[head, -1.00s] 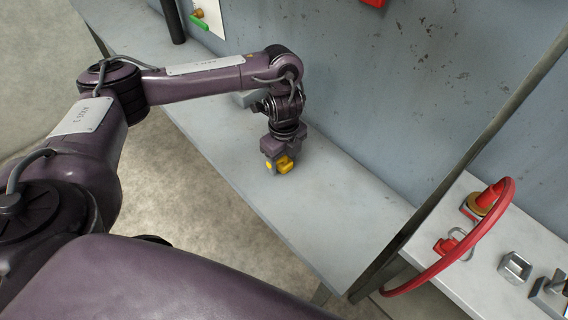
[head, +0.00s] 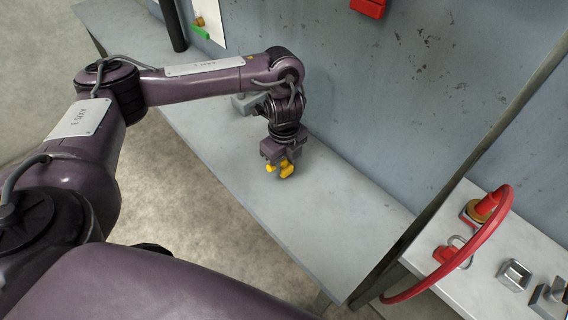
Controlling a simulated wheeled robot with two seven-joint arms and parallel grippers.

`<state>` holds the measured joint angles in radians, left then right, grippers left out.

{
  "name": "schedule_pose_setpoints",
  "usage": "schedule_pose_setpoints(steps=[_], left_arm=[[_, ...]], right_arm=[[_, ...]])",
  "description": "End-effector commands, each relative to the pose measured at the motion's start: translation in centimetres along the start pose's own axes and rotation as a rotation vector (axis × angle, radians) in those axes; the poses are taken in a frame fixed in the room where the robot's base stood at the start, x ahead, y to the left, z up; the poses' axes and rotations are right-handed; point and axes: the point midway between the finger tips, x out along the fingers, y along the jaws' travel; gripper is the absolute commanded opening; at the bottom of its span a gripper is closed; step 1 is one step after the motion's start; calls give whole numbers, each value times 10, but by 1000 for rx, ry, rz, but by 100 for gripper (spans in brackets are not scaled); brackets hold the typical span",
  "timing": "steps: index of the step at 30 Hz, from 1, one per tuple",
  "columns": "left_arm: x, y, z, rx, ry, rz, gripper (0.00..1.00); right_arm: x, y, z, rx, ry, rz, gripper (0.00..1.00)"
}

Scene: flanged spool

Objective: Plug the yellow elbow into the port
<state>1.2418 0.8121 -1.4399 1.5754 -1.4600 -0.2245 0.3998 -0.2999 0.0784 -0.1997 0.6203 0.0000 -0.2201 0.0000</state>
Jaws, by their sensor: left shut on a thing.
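My left gripper (head: 279,161) is shut on the yellow elbow (head: 287,170) and points down over the grey bench (head: 330,215). The elbow sticks out below the fingers, and its upper part is hidden between them. I cannot tell whether it touches the bench top. A brass fitting (head: 199,21) sits on a white panel (head: 208,14) at the upper left, well away from the elbow. I cannot tell whether this fitting is the port. My right gripper is out of view.
A green handle (head: 200,33) and a dark upright post (head: 174,25) are near the panel. A grey wall (head: 400,110) backs the bench. The bench right of my gripper is clear.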

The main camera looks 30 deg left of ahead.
Motion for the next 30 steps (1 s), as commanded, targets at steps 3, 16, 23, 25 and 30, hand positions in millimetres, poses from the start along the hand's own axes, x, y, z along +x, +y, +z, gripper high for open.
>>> schedule_pose_setpoints(steps=[3,16,23,25,30], left_arm=[[-31,-2,1,1,-4,-7,16],[-143,-1,1,1,-4,-6,16],[-174,-1,0,0,-2,-3,16],[-178,0,0,0,-1,-2,16],[-183,0,0,-1,0,0,16]], right_arm=[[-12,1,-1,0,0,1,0],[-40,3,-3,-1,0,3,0],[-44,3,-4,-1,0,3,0],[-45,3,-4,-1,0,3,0],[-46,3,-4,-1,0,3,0]])
